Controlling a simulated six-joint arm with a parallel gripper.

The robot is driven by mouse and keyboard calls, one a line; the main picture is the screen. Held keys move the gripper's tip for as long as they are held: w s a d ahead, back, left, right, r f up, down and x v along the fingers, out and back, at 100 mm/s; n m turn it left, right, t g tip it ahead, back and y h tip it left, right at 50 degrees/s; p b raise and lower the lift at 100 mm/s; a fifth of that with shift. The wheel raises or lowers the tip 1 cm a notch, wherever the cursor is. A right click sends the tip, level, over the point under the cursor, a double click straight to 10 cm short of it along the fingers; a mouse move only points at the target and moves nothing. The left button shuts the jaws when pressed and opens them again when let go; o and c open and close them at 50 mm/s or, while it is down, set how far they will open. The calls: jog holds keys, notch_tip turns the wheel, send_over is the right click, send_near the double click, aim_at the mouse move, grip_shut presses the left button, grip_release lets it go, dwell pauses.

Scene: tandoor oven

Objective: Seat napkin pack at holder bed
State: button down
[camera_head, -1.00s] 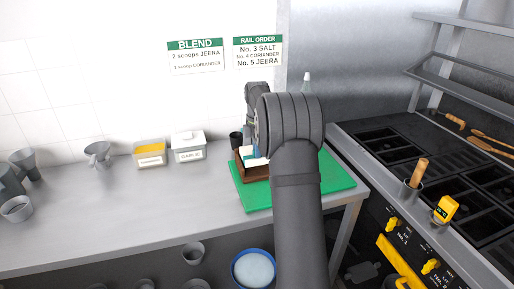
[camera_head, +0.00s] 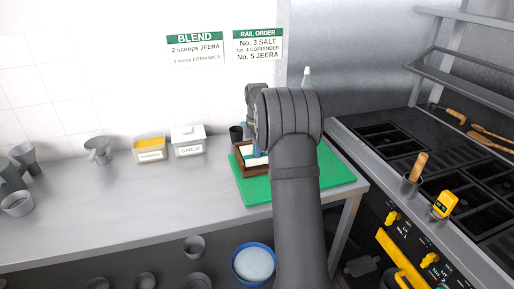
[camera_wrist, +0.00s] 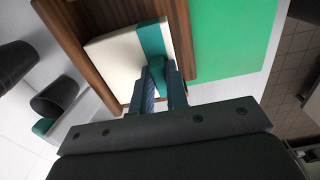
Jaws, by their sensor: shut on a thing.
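The napkin pack is a cream-white block with a teal band, large in the wrist view (camera_wrist: 112,62) and small in the head view. My gripper (camera_wrist: 161,88) is shut on a teal raised part of the pack, at the band's near end. The brown wooden holder (camera_wrist: 82,14) has walls around the pack, and the pack appears to lie within them. I cannot tell whether its underside rests flat on the bed. In the head view the holder (camera_head: 238,152) is at the board's back left, and my arm hides the gripper.
A green board (camera_head: 257,192) lies under the holder. A dark cup (camera_head: 236,133) stands just behind it. White GARLIC (camera_head: 188,145) and yellow-filled (camera_head: 150,149) containers stand to the left. A pale-tipped bottle (camera_head: 307,77) is behind my arm. The counter's left middle is clear.

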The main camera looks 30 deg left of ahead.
jog(key=shift+f, duration=0.55)
jog(key=c, duration=1.3)
grip_release()
jog(key=shift+c, duration=0.2)
jog(key=shift+r, duration=4.05)
jog(key=shift+f, duration=4.05)
jog(key=shift+r, duration=3.95)
